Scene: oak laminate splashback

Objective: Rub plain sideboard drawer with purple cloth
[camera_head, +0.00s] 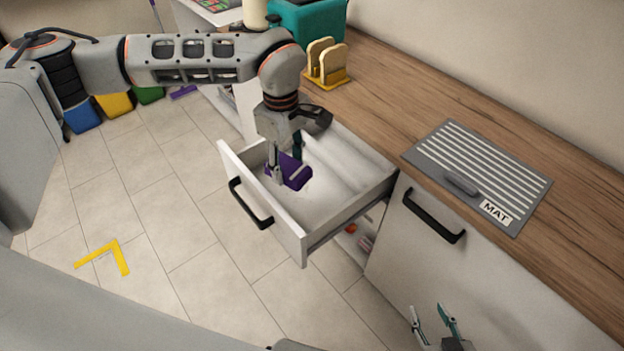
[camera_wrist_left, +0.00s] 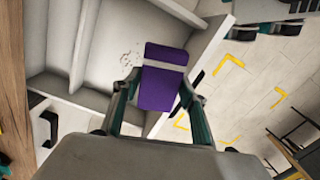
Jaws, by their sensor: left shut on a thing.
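The plain sideboard drawer (camera_head: 327,205) is pulled open, white inside with a black handle on its front. My left gripper (camera_head: 285,178) reaches down into the drawer near its left front part and is shut on the purple cloth (camera_head: 294,172). The cloth, purple with a pale stripe, also shows between the fingers in the left wrist view (camera_wrist_left: 160,88). Small dark specks (camera_wrist_left: 127,58) lie on the drawer bottom beside the cloth in that view. My right gripper (camera_head: 436,318) is at the bottom edge of the head view, fingers apart and empty, in front of the cabinet.
A grey striped mat (camera_head: 478,170) with a dark object on it lies on the wooden worktop (camera_head: 400,110). A yellow rack (camera_head: 327,66) and a teal box (camera_head: 310,22) stand further back. Coloured bins (camera_head: 115,104) stand on the floor. The tiled floor before the drawer is mostly clear.

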